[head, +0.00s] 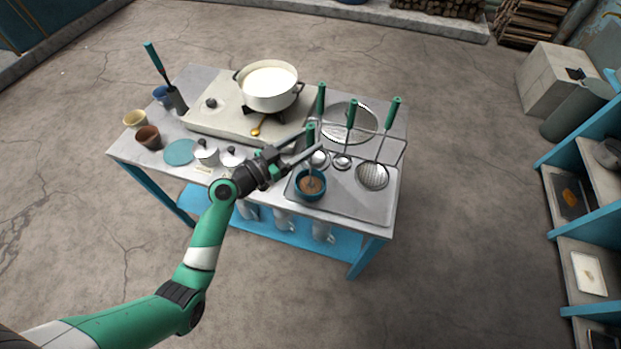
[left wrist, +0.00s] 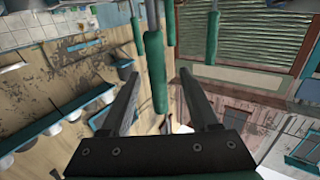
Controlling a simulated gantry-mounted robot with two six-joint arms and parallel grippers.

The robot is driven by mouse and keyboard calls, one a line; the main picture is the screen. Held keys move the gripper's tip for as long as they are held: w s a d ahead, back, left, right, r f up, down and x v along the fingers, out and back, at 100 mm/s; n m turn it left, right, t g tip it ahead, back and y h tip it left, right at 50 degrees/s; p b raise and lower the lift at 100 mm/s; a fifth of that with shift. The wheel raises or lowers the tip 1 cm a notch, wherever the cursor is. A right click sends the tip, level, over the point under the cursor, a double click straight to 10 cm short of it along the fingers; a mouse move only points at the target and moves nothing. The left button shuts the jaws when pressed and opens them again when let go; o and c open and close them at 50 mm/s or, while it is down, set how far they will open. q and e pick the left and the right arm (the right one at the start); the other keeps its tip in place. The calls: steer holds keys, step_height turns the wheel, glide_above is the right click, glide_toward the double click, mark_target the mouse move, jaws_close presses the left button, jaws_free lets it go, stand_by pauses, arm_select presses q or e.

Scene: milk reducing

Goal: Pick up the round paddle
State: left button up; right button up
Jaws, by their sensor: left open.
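A tool with a green handle (head: 310,131) stands upright in a small teal pot (head: 311,194) of brown contents at the front of the table. Its lower end is hidden in the pot, so I cannot tell whether it is the round paddle. My left gripper (head: 316,137) is open, with its fingers around or very close beside that handle. In the left wrist view, a green handle (left wrist: 155,72) shows between the open fingers, apart from both. My right gripper is not in view.
Other green-handled tools, including a skimmer (head: 372,176) and ladle (head: 342,160), stand just right of the gripper. A white pot (head: 268,87) of milk sits on the stove behind. A spatula (head: 176,99), cups and lidded jars stand to the left.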

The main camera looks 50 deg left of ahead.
arm_select(q)
steer(key=w, duration=0.4)
steer(key=shift+w+d+f, duration=0.2)
steer(key=shift+w+d, duration=0.15)
steer(key=shift+w, duration=0.05)
jaws_close()
